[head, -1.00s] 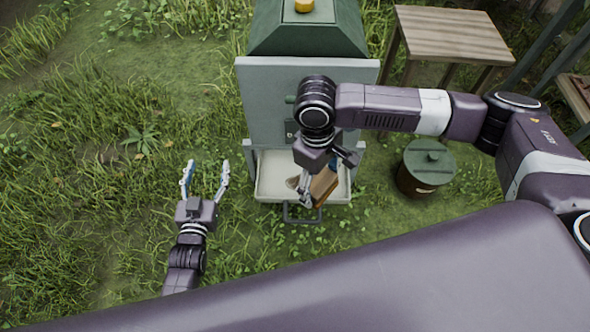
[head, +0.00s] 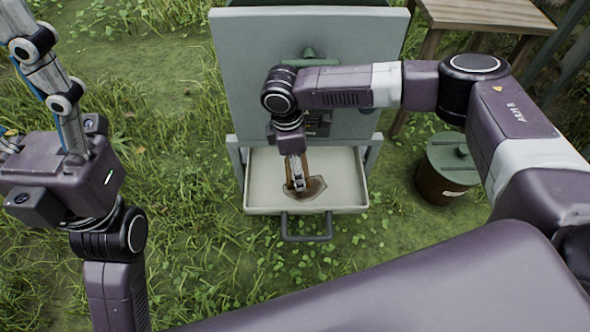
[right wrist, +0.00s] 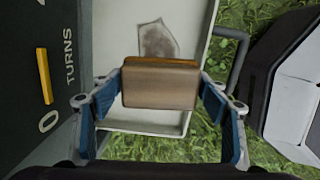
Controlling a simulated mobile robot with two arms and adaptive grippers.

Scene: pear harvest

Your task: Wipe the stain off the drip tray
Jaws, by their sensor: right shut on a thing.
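The drip tray (head: 345,192) is a shallow pale tray with a dark front handle, pulled out below a grey panel. A brown stain (head: 316,187) lies on its floor near the front. The stain also shows in the right wrist view (right wrist: 157,40), just beyond the held block. My right gripper (head: 296,183) is over the tray at the stain, shut on a brown block (right wrist: 160,84). Whether the block touches the tray floor, I cannot tell. My left gripper (head: 22,85) is open and empty at the far left, away from the tray, partly cut off by the frame.
The grey panel (head: 245,75) stands upright behind the tray. A brown bin with a green lid (head: 452,158) stands on the grass right of the tray. A wooden table (head: 480,14) is at the back right. Open grass lies left of the tray.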

